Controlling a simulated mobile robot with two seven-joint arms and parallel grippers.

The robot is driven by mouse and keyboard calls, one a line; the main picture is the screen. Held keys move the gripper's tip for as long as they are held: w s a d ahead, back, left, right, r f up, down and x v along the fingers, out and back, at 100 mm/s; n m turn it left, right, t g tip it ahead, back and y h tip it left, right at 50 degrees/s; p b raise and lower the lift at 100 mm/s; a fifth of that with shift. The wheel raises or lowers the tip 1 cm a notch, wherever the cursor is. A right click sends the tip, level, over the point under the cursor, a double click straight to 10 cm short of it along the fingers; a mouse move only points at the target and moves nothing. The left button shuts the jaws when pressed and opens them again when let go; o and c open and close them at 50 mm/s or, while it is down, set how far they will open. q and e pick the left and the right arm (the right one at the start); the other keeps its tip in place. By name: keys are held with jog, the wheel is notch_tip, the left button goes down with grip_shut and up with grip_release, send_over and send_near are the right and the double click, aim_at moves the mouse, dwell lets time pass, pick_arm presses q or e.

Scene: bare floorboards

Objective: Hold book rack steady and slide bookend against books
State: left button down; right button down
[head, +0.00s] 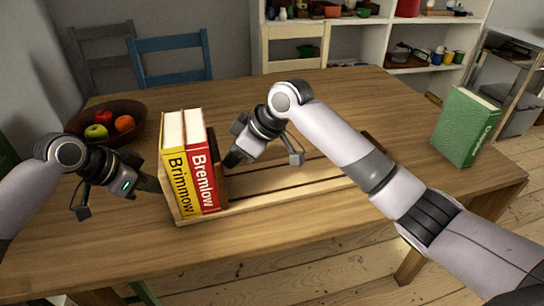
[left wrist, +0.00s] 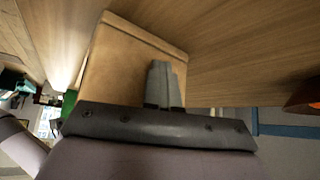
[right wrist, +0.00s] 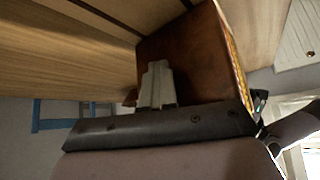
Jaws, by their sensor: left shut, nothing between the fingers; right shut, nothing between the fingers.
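The wooden book rack (head: 290,184) lies on the table with slats running to the right. A yellow book "Brimmow" (head: 180,180) and a red book "Bremlow" (head: 204,176) stand upright at its left end. The dark brown bookend (head: 219,165) stands right beside the red book; any small gap is hard to see. My right gripper (head: 234,158) is shut and empty at the bookend's right face, which fills much of the right wrist view (right wrist: 195,55). My left gripper (head: 152,184) is shut and empty at the rack's left end panel (left wrist: 125,65). Exact fingertip contact is unclear on both.
A bowl (head: 132,109) of fruit stands behind the rack at left. A green book (head: 464,127) stands at the table's right side. Chairs (head: 172,58) and a shelf (head: 385,35) are behind the table. The tabletop (head: 330,95) behind the rack is clear.

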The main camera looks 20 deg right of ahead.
pick_arm(q)
jog(key=shift+d, duration=0.15)
pick_arm(e)
jog(key=shift+s+a+r, duration=0.1)
jog(key=shift+a, duration=0.3)
pick_arm(q)
jog(key=shift+s, duration=0.1)
pick_arm(e)
jog(key=shift+a, duration=0.2)
pick_arm(q)
jog(key=shift+d, duration=0.1)
pick_arm(e)
jog(key=shift+d, duration=0.1)
jog(key=shift+d, duration=2.15)
pick_arm(q)
jog(key=shift+a, duration=0.25)
pick_arm(e)
notch_tip(320, 180, up, 12)
pick_arm(q)
jog(key=shift+a, duration=0.2)
